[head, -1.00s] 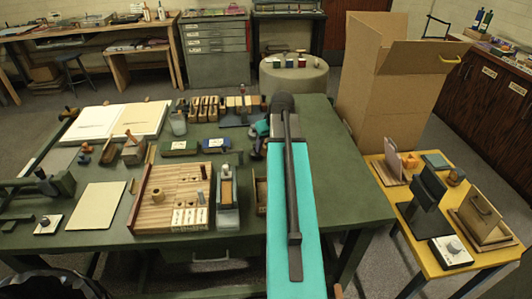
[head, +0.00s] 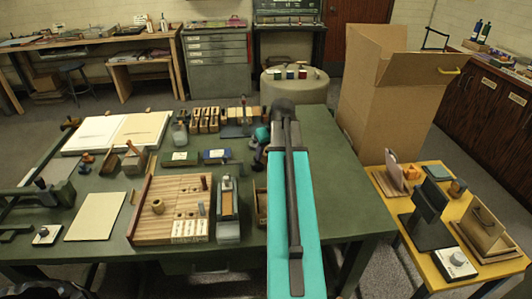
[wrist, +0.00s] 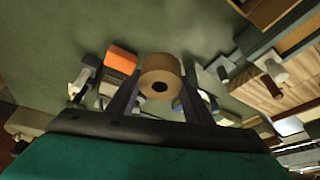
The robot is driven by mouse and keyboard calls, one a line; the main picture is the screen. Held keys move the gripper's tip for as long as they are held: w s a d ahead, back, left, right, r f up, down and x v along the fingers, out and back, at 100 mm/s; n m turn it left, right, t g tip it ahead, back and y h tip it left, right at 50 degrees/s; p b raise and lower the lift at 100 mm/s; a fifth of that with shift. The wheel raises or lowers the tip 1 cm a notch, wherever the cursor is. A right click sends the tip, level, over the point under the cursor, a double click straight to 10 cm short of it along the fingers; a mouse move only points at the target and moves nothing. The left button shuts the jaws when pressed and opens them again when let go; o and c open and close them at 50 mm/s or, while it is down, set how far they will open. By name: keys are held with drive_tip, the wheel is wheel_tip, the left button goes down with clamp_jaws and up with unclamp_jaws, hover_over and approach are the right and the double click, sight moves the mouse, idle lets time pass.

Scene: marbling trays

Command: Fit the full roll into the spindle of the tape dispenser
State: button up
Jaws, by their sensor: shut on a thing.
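My gripper (wrist: 160,76) is shut on a tan roll (wrist: 161,66) with a dark round hole, held between its two fingers in the wrist view. The hole faces the wrist camera. In the head view, the end of my arm is over the green table, mostly hidden behind my own forearm, and the held roll cannot be made out. I cannot tell for certain which thing is the tape dispenser. A narrow grey-blue stand (head: 228,198) with a brown inset is left of my arm. Its spindle cannot be made out.
The green table (head: 330,190) is bare right of my arm. A slatted wooden tray (head: 160,229) with a small tan ring-shaped piece (head: 158,206) lies left. Wooden blocks stand behind. An orange block (wrist: 120,60) shows beside the roll. A tall cardboard box (head: 385,110) stands right.

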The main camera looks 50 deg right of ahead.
drive_tip(key=w+a+r+n, duration=0.1)
drive_tip(key=w+a+r, duration=0.1)
drive_tip(key=w+a, duration=0.35)
drive_tip(key=w+a+r, duration=0.2)
drive_tip(key=w+a, duration=0.1)
drive_tip(key=a, duration=0.6)
drive_tip(key=w+a+r+n, duration=0.1)
drive_tip(key=w+a, duration=0.3)
drive_tip(key=a, duration=0.4)
drive_tip(key=w+a+r, duration=0.1)
drive_tip(key=a+r, duration=0.1)
drive_tip(key=a, duration=1)
drive_tip(key=w+a+r+n+y, duration=0.1)
drive_tip(key=a+r, duration=0.2)
drive_tip(key=a, duration=0.9)
drive_tip(key=shift+w+a+r+n, duration=0.15)
drive_tip(key=shift+w+r+n, duration=0.1)
drive_tip(key=shift+r+n, duration=0.1)
drive_tip(key=shift+a, duration=0.1)
